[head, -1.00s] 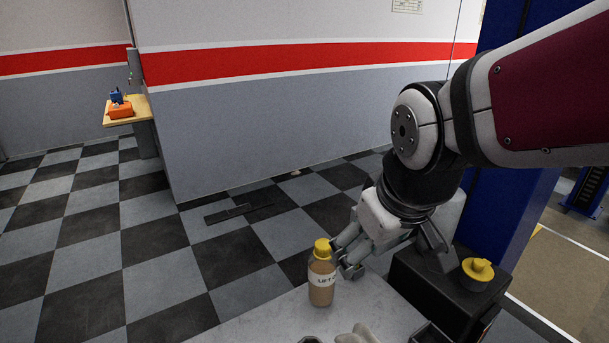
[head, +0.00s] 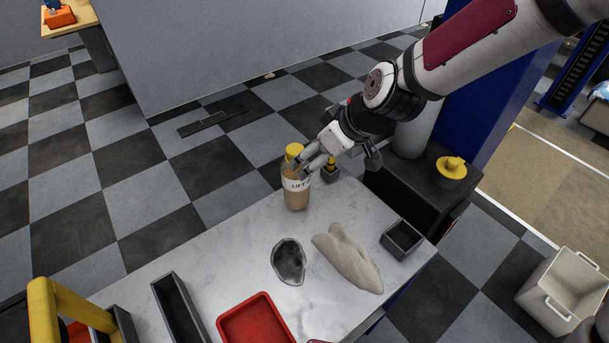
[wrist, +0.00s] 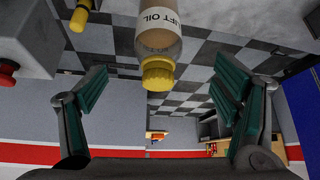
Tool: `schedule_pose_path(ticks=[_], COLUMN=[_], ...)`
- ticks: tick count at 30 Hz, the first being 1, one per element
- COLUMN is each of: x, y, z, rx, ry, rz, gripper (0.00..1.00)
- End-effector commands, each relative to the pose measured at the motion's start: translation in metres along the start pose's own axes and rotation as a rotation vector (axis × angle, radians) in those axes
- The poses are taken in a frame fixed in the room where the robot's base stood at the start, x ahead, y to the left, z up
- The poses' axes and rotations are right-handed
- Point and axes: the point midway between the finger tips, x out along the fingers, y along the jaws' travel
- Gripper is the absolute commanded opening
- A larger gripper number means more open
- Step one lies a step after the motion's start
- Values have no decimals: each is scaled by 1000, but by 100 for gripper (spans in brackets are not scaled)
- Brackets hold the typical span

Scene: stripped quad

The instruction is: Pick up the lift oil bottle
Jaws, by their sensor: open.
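The lift oil bottle (head: 296,190) stands upright near the far edge of the bench in the head view. It has a yellow cap, a tan body and a white label. My gripper (head: 305,170) is open at the bottle's upper right, close to the cap and neck. In the wrist view the bottle (wrist: 159,40) appears upside down, its cap between the two spread fingers of my gripper (wrist: 160,92), with gaps on both sides. Whether any finger touches it cannot be told.
On the bench (head: 232,235) are a grey cloth (head: 347,258), a dark oval dish (head: 288,261), a small black tray (head: 402,240), a red tray (head: 256,322) and a long dark tray (head: 178,310). A small yellow-topped item (head: 331,170) stands just right of the bottle.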

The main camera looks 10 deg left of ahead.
Motion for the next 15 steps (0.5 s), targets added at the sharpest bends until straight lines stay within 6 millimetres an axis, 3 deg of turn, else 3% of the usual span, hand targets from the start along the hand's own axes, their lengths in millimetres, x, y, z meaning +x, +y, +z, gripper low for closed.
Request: schedule_pose_path(ticks=[9,15], x=[52,72], y=[-1,0], z=[1,2], rx=[0,1], ry=[-4,-4], rz=[-4,-1], gripper=[82,82])
